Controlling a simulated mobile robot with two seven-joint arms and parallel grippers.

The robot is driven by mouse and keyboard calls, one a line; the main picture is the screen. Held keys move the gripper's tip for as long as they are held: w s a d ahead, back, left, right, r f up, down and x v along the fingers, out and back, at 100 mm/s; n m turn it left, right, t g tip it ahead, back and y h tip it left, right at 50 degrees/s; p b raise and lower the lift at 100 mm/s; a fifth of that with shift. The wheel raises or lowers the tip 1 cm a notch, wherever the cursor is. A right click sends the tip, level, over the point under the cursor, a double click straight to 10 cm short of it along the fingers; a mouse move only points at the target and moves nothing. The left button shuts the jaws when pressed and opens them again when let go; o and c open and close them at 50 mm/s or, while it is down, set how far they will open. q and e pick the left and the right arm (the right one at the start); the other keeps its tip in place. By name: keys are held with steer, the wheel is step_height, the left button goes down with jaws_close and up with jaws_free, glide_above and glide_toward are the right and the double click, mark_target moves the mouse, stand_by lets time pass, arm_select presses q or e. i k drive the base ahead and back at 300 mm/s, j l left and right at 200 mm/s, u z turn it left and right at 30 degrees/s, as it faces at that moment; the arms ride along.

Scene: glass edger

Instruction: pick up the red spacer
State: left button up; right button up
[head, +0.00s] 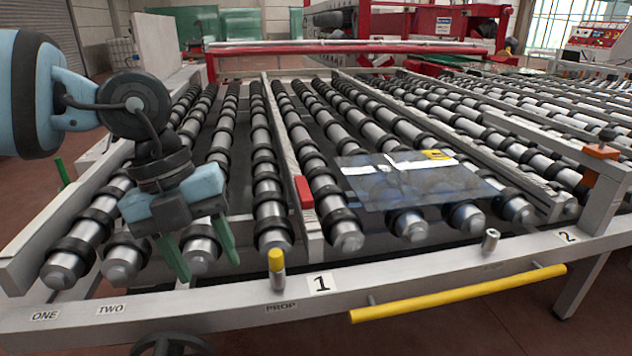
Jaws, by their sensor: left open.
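The red spacer (304,192) is a small red block on the pale rail that runs between the rollers, near the middle of the head view. My left gripper (208,262) hangs over the rollers at the left, its two green fingers apart and pointing down, with nothing between them. It is to the left of the red spacer and nearer the front rail, clear of the spacer. My right gripper is not in view.
A glass sheet (415,181) with a yellow label lies on the rollers to the right. A yellow-topped peg (276,268) and a metal peg (490,241) stand along the front rail (400,277). A yellow bar (455,294) runs along its front. An orange block (600,152) sits at right.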

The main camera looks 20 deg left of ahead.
mark_target(305, 198)
steer(key=i, duration=1.1)
